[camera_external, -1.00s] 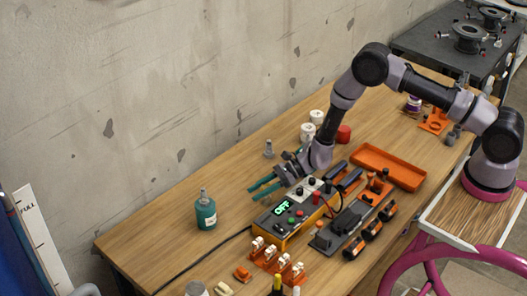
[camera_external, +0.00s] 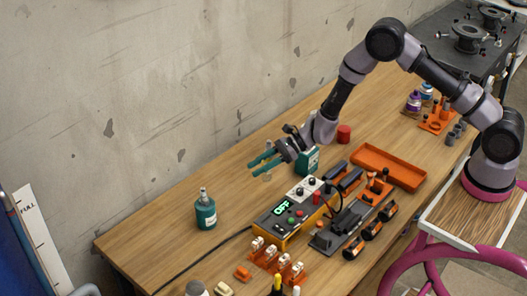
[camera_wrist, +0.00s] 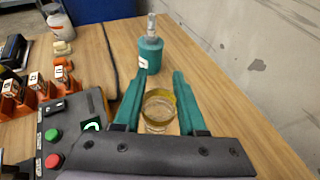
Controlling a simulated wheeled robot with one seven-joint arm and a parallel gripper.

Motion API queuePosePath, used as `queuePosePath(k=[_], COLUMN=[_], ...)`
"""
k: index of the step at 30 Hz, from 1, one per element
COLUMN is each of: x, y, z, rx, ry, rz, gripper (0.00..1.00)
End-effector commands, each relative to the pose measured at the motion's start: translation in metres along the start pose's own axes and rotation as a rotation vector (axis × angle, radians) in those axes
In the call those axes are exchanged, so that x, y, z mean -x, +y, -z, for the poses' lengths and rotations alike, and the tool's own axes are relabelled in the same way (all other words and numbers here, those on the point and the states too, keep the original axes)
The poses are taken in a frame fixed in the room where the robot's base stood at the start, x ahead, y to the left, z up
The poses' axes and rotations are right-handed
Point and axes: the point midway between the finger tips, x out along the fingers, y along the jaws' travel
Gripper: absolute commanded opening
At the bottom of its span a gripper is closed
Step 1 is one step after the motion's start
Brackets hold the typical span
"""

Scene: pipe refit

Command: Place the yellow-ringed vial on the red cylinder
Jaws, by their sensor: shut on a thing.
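The yellow-ringed vial (camera_wrist: 160,112) is a clear, round glass piece with a yellow band at its rim. In the wrist view it sits between the two teal fingers of my gripper (camera_wrist: 158,100), which is shut on it. In the external view my gripper (camera_external: 267,162) is over the table behind the control box, and the vial is hard to make out there. The red cylinder (camera_external: 344,134) stands on the table to the right of my gripper, apart from it, near the wall. It is not seen in the wrist view.
A teal bottle (camera_external: 205,214) stands left of my gripper; another teal bottle (camera_external: 309,162) is close beside my wrist. The control box (camera_external: 287,212) with its display lies in front. An orange tray (camera_external: 388,167) lies right of the tools. Table around the red cylinder is mostly clear.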

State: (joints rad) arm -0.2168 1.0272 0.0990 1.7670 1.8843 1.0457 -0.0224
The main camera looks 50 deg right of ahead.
Motion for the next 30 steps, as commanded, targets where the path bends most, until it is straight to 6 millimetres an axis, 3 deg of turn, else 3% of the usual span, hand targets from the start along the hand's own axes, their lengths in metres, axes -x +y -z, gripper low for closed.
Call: queuePosePath(k=[5, 8, 12, 18, 24, 30], x=[0.034, 0.069, 0.129, 0.222, 0.316, 0.382], y=[-0.037, -0.07, -0.118, -0.172, -0.208, -0.224], z=[0.007, 0.015, 0.029, 0.052, 0.076, 0.095], rx=[-0.029, -0.057, -0.103, -0.17, -0.235, -0.278], ry=[0.0, 0.001, 0.0, 0.0, -0.002, -0.002], rz=[0.069, 0.137, 0.245, 0.403, 0.556, 0.661], gripper=[0.0, 0.0, 0.0, 0.0, 0.0, 0.0])
